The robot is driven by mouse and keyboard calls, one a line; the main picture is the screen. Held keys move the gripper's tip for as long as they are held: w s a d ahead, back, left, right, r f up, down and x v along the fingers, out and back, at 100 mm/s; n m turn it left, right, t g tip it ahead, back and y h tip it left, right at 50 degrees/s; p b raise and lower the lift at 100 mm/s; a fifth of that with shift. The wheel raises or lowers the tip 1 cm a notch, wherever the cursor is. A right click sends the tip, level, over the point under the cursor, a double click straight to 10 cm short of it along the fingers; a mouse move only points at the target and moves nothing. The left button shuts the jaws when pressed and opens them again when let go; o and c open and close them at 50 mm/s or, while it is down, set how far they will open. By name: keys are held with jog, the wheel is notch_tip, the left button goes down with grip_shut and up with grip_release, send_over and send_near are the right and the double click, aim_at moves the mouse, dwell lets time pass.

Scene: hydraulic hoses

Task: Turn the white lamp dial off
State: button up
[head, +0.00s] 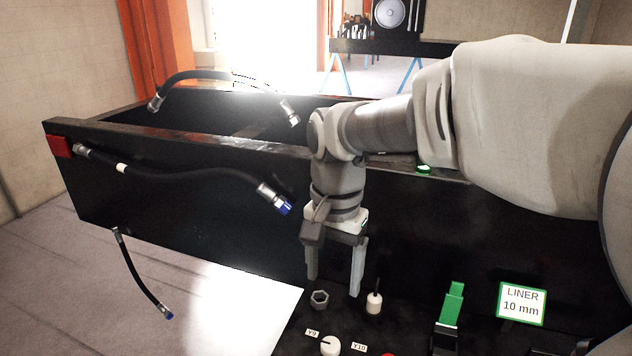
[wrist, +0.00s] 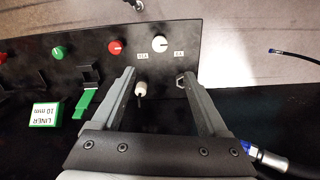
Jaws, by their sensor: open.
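The white dial (head: 330,346) is on the black panel at the bottom edge of the head view, between two small labels. It also shows in the wrist view (wrist: 159,43), whole, with a short dark mark on its face; the setting is too small to read surely. My gripper (head: 335,284) points down over the panel, fingers spread and empty. In the wrist view my gripper (wrist: 158,77) has its fingertips short of the dial, which lies beyond the gap between them. It is not touching the dial.
A white knob with a dark stem (head: 374,303) and a hex nut (head: 319,300) stand close to my fingertips. Hoses (head: 180,172) hang at left.

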aim_at(330, 343)
notch_tip(330, 343, down, 17)
jog(key=shift+f+b, duration=0.2)
jog(key=shift+b, duration=0.25)
grip_shut()
dwell(0.4)
